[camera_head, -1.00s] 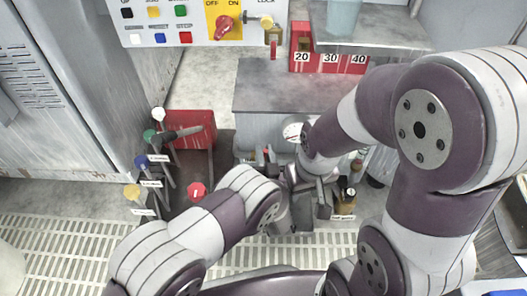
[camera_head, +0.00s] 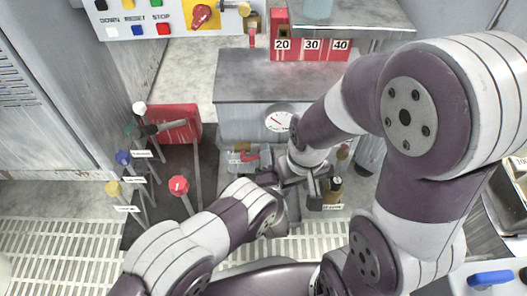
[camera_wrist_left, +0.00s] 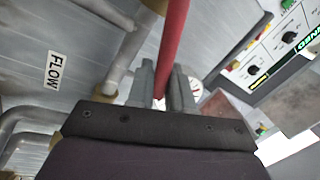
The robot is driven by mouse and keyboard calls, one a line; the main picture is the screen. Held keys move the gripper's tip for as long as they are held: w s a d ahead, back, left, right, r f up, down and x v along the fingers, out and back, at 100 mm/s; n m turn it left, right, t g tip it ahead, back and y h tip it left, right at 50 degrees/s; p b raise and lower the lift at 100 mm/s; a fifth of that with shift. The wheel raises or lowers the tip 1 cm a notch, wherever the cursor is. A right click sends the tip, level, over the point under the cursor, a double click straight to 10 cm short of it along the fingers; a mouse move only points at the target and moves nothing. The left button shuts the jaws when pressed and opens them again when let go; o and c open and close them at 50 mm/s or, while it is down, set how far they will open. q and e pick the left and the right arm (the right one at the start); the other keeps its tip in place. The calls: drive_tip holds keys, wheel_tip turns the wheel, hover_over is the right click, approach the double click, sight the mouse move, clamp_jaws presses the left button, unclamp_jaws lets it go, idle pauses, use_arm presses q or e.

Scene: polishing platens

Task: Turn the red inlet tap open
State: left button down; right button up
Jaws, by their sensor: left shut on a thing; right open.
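The red inlet tap (camera_head: 250,156) shows as a small red handle on the pipework below the round gauge in the head view. In the left wrist view a long red bar (camera_wrist_left: 175,40), which looks like its handle, runs between the jaws of my left gripper (camera_wrist_left: 168,82). These jaws are shut on it. In the head view my left gripper (camera_head: 266,178) is just below the tap, partly hidden among arm parts. My right gripper (camera_head: 318,192) is open and lower right of it, close to a brown bottle; its jaws are hard to make out.
A white gauge (camera_head: 279,120) sits on the grey cabinet (camera_head: 250,85) above the tap. Levers with coloured knobs, one red (camera_head: 178,186), stand at left. The brown bottle (camera_head: 334,188) is close on the right. A FLOW label (camera_wrist_left: 54,71) is on a nearby panel.

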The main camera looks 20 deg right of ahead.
use_arm(q)
drive_tip(key=shift+s+d+f+m+h+b, duration=0.1)
drive_tip(key=shift+f+m+h+b, duration=0.2)
drive_tip(key=shift+f+m, duration=0.45)
drive_tip(key=shift+w+d+f+m+h+b, duration=0.15)
drive_tip(key=shift+f+m+h, duration=0.2)
drive_tip(key=shift+m, duration=0.85)
drive_tip(key=shift+s+d+f+m+h+b, duration=0.2)
drive_tip(key=shift+f+m, duration=0.35)
drive_tip(key=shift+m, duration=0.4)
use_arm(e)
drive_tip(key=shift+f, duration=0.8)
use_arm(q)
drive_tip(key=shift+a, duration=0.15)
drive_tip(key=c, duration=1.2)
unclamp_jaws()
